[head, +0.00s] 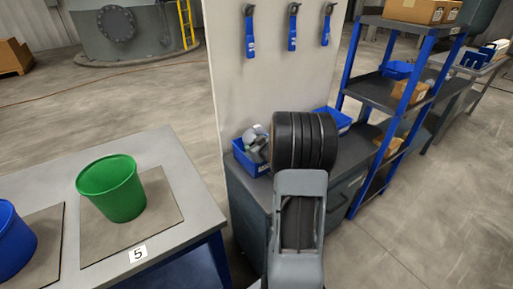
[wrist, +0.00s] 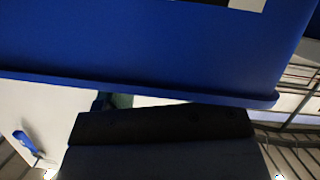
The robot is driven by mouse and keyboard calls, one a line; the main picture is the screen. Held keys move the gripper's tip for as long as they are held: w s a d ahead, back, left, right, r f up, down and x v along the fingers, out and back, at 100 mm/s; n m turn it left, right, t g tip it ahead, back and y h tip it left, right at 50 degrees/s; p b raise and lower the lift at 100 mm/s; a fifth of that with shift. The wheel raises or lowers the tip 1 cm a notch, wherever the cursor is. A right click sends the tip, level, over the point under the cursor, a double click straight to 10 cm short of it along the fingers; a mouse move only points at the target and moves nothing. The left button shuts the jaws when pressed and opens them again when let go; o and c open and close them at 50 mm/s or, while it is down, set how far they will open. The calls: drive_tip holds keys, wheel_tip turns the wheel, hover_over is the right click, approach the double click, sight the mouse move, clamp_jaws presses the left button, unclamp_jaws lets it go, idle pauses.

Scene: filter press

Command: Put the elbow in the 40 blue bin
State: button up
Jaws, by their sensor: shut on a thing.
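A blue bin (head: 246,160) stands on the dark workbench in the head view, just left of the black end of my arm. Grey pieces (head: 257,146) show at its top, and I cannot tell whether they lie in it or are held above it. In the wrist view a blue bin wall (wrist: 130,45) fills the top, close to my gripper (wrist: 160,125), with a cut-off label whose number cannot be read. My gripper shows there as a dark block and is shut on the elbow, which is mostly hidden. My arm hides the gripper in the head view.
Another blue bin (head: 336,120) stands behind my arm, to the right. A white panel (head: 275,85) with blue-handled valves rises behind the bench. At left a table (head: 165,152) holds a green bucket (head: 112,190) and a blue bucket (head: 12,240). Blue shelving (head: 350,65) stands at right.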

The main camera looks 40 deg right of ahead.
drive_tip(key=shift+f, duration=0.1)
drive_tip(key=o, duration=0.8)
drive_tip(key=p+v, duration=0.2)
drive_tip(key=v, duration=0.9)
drive_tip(key=s+a+r+g, duration=0.1)
drive_tip(key=s+a+g, duration=0.2)
drive_tip(key=a, duration=0.5)
drive_tip(key=s+a+r+m+g+y, duration=0.1)
drive_tip(key=s+a+g, duration=0.3)
drive_tip(key=a, duration=0.4)
drive_tip(key=s+a+r+g+y, duration=0.1)
drive_tip(key=s+a+g, duration=0.2)
drive_tip(key=s+a, duration=0.2)
drive_tip(key=shift+a+m+g, duration=0.3)
drive_tip(key=shift+a+m, duration=0.1)
drive_tip(key=shift+a, duration=1.5)
